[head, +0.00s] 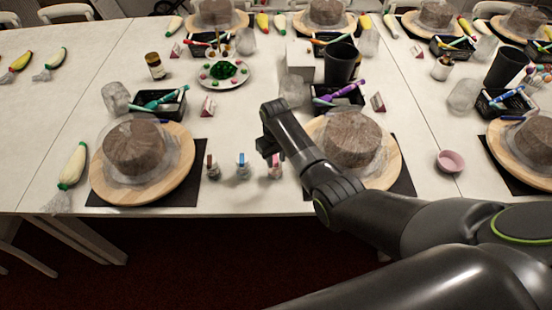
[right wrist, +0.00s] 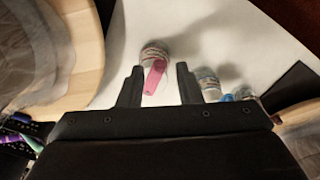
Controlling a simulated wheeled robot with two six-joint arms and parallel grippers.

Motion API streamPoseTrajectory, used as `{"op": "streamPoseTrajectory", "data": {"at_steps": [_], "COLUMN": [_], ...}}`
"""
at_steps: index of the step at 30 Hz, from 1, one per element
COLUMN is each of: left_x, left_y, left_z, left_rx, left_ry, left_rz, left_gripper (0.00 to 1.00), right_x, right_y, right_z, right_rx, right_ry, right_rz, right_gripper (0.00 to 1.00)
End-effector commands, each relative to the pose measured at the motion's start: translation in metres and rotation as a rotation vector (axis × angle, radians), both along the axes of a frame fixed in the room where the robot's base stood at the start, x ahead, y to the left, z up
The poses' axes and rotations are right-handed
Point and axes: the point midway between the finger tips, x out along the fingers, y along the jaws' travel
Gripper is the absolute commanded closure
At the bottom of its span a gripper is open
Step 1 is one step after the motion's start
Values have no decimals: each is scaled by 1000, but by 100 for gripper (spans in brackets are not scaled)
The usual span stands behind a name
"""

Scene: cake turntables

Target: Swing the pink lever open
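The pink lever (right wrist: 154,77) is on a small clear jar (right wrist: 155,52) standing on the white table. In the right wrist view the lever lies against the jar's side, pointing toward my gripper. In the head view the pink lever (head: 276,163) shows at the right end of a short row of small jars, partly behind my gripper. My right gripper (right wrist: 158,88) is open, with one finger on each side of the lever and a gap to both. Whether a finger touches the jar is hard to tell. In the head view my right gripper (head: 267,148) is above and near the row. My left gripper is out of view.
A blue-topped jar (head: 242,166) and a dark-red-topped jar (head: 212,167) stand left of the pink one. Wooden turntables with wrapped brown cakes flank the row, left (head: 178,178) and right (head: 386,170). Black trays (head: 172,106) of tools stand behind. The table's front edge is close.

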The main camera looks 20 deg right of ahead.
Motion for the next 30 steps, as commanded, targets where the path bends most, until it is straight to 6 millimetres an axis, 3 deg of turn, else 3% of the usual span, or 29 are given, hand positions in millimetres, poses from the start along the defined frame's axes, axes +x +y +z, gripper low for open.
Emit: {"op": "streamPoseTrajectory", "data": {"at_steps": [12,20,30], "left_x": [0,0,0], "left_y": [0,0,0], "left_z": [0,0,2], "left_rx": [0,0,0], "left_ry": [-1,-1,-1], "left_rz": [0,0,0], "left_gripper": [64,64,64], "right_x": [0,0,0], "right_y": [0,0,-1], "right_z": [-8,-8,-7], "right_rx": [0,0,0], "right_ry": [-1,0,0], "right_rz": [0,0,21], "right_gripper": [68,100,100]}}
